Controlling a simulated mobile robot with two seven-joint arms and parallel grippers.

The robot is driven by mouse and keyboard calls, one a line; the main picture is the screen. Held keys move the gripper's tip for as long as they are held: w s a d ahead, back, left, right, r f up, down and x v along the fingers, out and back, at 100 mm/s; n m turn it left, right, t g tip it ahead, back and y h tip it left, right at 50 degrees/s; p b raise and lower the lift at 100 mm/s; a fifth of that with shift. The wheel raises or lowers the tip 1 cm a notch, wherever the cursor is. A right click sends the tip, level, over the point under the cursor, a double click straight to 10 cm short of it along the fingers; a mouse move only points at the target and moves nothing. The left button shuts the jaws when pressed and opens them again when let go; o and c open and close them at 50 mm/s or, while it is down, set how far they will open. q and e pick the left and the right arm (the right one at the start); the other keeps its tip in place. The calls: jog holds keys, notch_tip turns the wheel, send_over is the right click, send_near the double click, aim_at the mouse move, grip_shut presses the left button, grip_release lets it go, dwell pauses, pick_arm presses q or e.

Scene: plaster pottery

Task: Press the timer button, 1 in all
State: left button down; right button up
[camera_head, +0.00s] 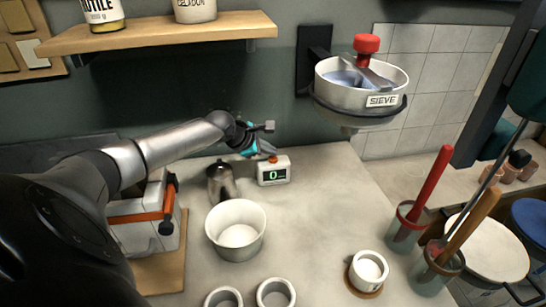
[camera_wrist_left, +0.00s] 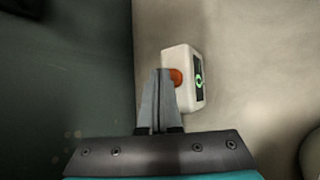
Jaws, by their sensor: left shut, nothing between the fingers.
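The timer (camera_head: 274,178) is a small white box with a dark display showing a green 0. It stands on the counter towards the back wall. Its orange button (camera_head: 272,159) is on top. My left gripper (camera_head: 270,150) is shut and empty, with its fingertips at or just above the button. In the left wrist view the shut fingers (camera_wrist_left: 161,75) reach close to the orange button (camera_wrist_left: 176,77) on the timer's side facing them. I cannot tell whether they touch it. My right gripper is not in view.
A dark metal cup (camera_head: 222,183) stands left of the timer, and a white bucket (camera_head: 236,232) stands in front. A sieve (camera_head: 360,90) hangs at the back right. A shelf (camera_head: 160,33) with jars is above. The counter right of the timer is clear.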

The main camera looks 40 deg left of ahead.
aim_at(270, 159)
pick_arm(q)
jog(key=shift+f, duration=0.5)
dwell(0.4)
dwell(0.3)
jog(key=shift+r+p, duration=0.85)
jog(key=shift+p, duration=0.6)
notch_tip(270, 159, up, 5)
jog(key=p, duration=0.6)
jog(key=shift+r+p, duration=0.1)
jog(key=shift+p, duration=0.25)
